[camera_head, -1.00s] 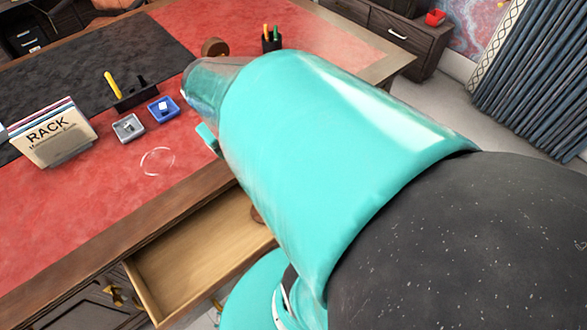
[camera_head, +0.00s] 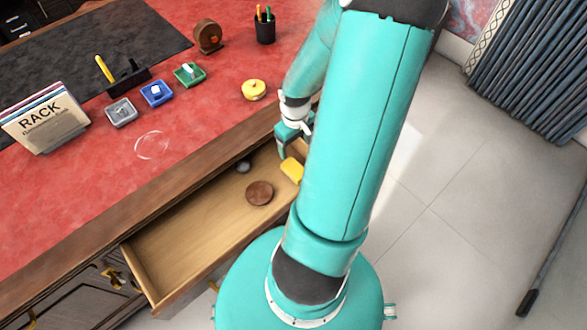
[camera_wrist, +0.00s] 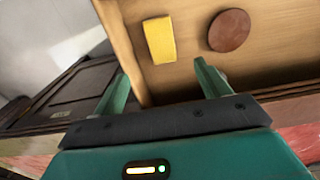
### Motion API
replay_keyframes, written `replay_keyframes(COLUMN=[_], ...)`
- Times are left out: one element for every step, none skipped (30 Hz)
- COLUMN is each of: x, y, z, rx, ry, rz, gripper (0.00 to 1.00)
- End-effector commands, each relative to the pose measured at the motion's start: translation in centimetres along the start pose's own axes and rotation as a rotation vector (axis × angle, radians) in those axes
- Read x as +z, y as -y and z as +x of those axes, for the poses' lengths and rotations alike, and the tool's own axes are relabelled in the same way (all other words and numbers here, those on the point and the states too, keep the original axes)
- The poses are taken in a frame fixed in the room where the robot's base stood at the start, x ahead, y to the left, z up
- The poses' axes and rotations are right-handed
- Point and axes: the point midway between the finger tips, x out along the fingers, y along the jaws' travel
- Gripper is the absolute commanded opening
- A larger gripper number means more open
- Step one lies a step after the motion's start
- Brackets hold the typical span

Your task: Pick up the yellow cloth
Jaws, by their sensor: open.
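The yellow cloth (camera_head: 292,169) lies in the open drawer (camera_head: 185,240), near its right end, partly hidden by my arm in the head view. In the wrist view the cloth (camera_wrist: 159,40) is a small yellow rectangle on the drawer floor, beyond and between my fingertips. My gripper (camera_head: 292,140) is above the drawer's back right part, beside the desk edge. In the wrist view my gripper (camera_wrist: 162,68) has its two teal fingers spread apart with nothing between them.
A brown round disc (camera_head: 259,193) and a small grey ball (camera_head: 243,167) share the drawer. On the desk are a yellow round item (camera_head: 254,89), coloured trays (camera_head: 189,75), a pen cup (camera_head: 265,28) and a file rack (camera_head: 45,118). The drawer's left part is empty.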

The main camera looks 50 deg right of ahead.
Motion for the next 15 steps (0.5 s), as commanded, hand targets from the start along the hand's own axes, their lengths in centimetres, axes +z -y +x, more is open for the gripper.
replay_keyframes(x=[0.0, 0.0, 0.0, 0.0, 0.0, 0.0, 0.0, -0.1, -0.1, -0.1, -0.1, -0.1, -0.1, -0.1, 0.0], y=[0.3, 0.3, 0.3, 0.3, 0.3, 0.4, 0.4, 0.3, 0.3, 0.3, 0.3, 0.3, 0.3, 0.2, 0.3], z=[1.1, 1.6, 2.4, 3.0, 3.6, 4.3, 4.8, 5.3, 5.8, 6.1, 6.4, 6.7, 6.8, 7.0, 7.2], rx=[-0.006, -0.006, -0.006, -0.005, -0.005, -0.005, -0.005, -0.003, -0.003, -0.002, -0.001, -0.002, -0.001, -0.001, -0.001], ry=[0.004, 0.003, 0.004, 0.004, 0.004, 0.004, 0.004, 0.003, 0.004, 0.003, 0.002, 0.002, 0.002, 0.002, 0.002], rz=[-0.005, -0.005, -0.005, -0.006, -0.005, -0.007, -0.007, -0.007, -0.007, -0.006, -0.005, -0.005, -0.005, -0.005, -0.005], gripper=[0.75, 0.75, 0.75, 0.75, 0.75, 0.75, 0.75, 0.75, 0.75, 0.75, 0.75, 0.75, 0.75, 0.75, 0.75])
